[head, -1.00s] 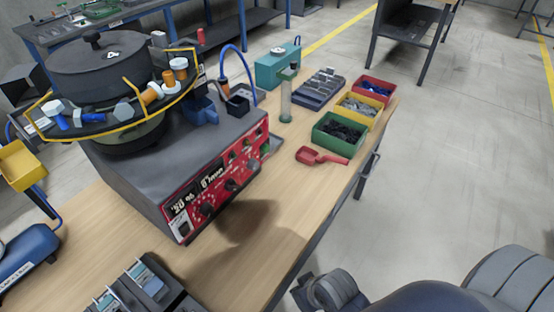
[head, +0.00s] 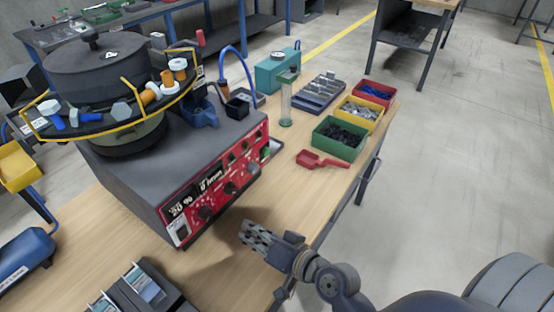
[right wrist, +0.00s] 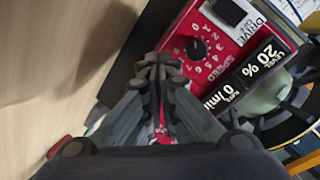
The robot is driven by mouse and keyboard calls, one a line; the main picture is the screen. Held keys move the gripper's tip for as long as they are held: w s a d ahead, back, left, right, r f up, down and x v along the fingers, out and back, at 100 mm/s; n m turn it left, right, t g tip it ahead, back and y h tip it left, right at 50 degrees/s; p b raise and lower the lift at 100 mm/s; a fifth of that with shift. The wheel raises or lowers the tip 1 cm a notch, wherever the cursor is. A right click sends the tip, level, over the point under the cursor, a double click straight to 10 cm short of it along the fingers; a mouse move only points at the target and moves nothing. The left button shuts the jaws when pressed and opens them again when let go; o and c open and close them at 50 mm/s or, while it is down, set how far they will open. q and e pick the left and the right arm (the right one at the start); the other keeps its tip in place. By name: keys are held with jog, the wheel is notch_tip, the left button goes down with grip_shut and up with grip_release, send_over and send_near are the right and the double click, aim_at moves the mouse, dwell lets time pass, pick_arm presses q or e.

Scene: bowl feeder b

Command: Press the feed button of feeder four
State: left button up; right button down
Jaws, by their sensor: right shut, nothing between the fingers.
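The feeder marked 4 is a dark bowl (head: 95,68) on a grey control box (head: 170,150). The box's red front panel (head: 215,190) carries knobs, small buttons and two displays. In the right wrist view the red panel (right wrist: 226,50) shows a speed knob, a drive label and displays reading 20 % and 0/min. I cannot tell which button is the feed button. My right gripper (head: 245,228) is shut and empty, in front of the panel and apart from it in the head view. It also shows in the right wrist view (right wrist: 158,62). My left gripper is not in view.
Green (head: 340,138), yellow (head: 360,111) and red (head: 373,92) bins stand at the right of the wooden table. A red scoop (head: 320,160) lies before them. A clear tube (head: 286,105) stands nearby. A dark fixture (head: 140,290) is at the front left.

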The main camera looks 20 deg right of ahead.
aim_at(267, 152)
jog(key=w+d+r+m+t+h, duration=0.1)
jog(key=w+d+m+t+h, duration=0.3)
jog(key=d+m+h, duration=0.6)
jog(key=w+d+m, duration=0.1)
jog(key=d+m, duration=0.3)
jog(key=m, duration=0.2)
jog(key=shift+d+r+h, duration=0.2)
jog(key=shift+d+h, duration=0.15)
jog(key=shift+h, duration=0.05)
jog(key=shift+w, duration=0.1)
jog(key=w+p, duration=0.1)
jog(key=w, duration=1.2)
jog(key=shift+d, duration=0.2)
